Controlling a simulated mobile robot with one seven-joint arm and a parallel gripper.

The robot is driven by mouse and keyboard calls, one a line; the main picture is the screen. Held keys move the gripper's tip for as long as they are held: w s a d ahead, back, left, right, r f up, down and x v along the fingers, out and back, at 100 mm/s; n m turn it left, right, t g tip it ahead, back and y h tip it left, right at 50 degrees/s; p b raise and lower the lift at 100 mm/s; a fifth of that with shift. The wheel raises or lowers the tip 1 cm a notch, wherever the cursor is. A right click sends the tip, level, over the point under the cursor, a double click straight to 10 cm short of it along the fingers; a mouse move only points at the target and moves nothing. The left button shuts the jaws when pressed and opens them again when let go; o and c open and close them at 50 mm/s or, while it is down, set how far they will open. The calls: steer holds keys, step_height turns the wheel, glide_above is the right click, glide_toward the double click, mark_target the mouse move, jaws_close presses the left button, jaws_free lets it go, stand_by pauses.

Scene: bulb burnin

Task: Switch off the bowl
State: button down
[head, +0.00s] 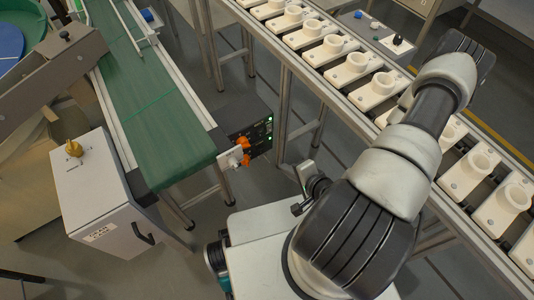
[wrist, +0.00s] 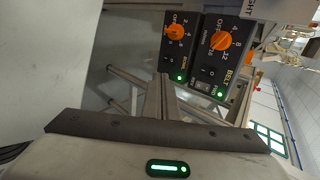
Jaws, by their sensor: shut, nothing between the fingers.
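The bowl control box (wrist: 181,45) is dark with an orange knob (wrist: 175,32), OFF and number marks around it, and a lit green lamp (wrist: 180,77). The knob's exact setting is too small to read. The round blue bowl (head: 10,42) is at the upper left in the head view, partly cut off. My gripper (wrist: 164,80) is shut and empty, its fingers pointing towards the boxes, apart from and below the bowl knob in the wrist view. I cannot make out the gripper in the head view.
A similar belt box (wrist: 226,60) with an orange knob and lit green lamp stands right beside the bowl box. A green conveyor belt (head: 155,100), a white cabinet (head: 95,195) with a brass-coloured knob, and a rail of white holders (head: 325,50) surround the area.

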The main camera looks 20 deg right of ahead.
steer(key=b, duration=0.3)
glide_toward(261, 148)
steer(key=w+f, duration=0.2)
steer(key=f, duration=0.1)
steer(key=w+a+f, duration=0.1)
steer(key=f, duration=0.1)
steer(key=shift+w, duration=0.1)
steer(key=shift+w+a+r, duration=0.1)
steer(key=shift+w+r, duration=0.05)
steer(key=shift+w, duration=0.3)
steer(key=shift+w+a+r, duration=0.15)
steer(key=shift+w+r, duration=0.1)
steer(key=shift+w, duration=0.2)
steer(key=shift+f, duration=0.1)
steer(key=shift+p, duration=0.35)
